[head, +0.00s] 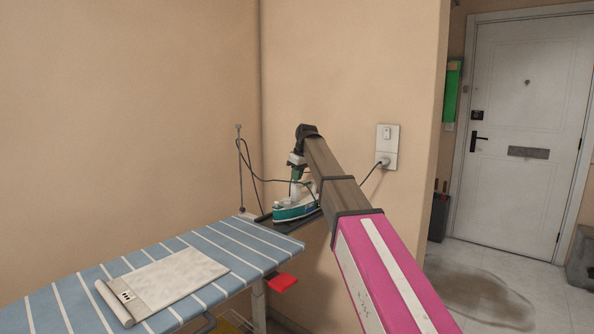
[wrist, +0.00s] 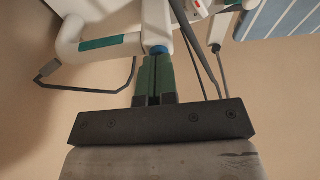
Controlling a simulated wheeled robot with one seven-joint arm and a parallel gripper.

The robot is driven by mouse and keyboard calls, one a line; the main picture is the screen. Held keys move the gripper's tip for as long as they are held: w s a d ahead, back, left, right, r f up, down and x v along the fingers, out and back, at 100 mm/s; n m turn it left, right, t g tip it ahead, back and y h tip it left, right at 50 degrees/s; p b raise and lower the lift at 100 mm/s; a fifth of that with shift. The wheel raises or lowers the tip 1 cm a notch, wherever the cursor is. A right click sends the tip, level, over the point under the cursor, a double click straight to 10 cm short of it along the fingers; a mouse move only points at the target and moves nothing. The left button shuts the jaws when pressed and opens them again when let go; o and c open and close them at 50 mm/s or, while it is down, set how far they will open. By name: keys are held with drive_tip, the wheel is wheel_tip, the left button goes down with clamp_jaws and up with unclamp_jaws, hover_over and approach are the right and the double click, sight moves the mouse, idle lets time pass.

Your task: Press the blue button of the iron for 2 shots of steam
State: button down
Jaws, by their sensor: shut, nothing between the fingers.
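The white and teal iron (head: 293,211) stands on a dark rest at the far end of the ironing board. It also shows in the wrist view (wrist: 102,26), where its white handle has a teal strip. The blue button (wrist: 158,50) shows right at the tips of my gripper (wrist: 155,60). The green fingers are shut together with nothing between them. The tips look to be at or against the button; I cannot tell whether it is pressed in. In the head view my gripper (head: 296,175) points down just above the iron.
A cord runs from the iron to the wall outlet (head: 387,148). A thin metal stand (head: 239,170) rises behind the board. A red object (head: 282,284) sticks out below the board's edge.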

drive_tip(key=shift+f, duration=0.1)
drive_tip(key=shift+s+d+f, duration=0.1)
drive_tip(key=shift+s+f, duration=0.1)
drive_tip(key=shift+f, duration=0.85)
drive_tip(key=shift+w+r, duration=0.1)
drive_tip(key=shift+r, duration=0.5)
wheel_tip(320, 180, up, 4)
drive_tip(key=shift+w+f, duration=0.15)
drive_tip(key=shift+f, duration=0.1)
drive_tip(key=v, duration=1)
drive_tip(key=shift+r, duration=0.3)
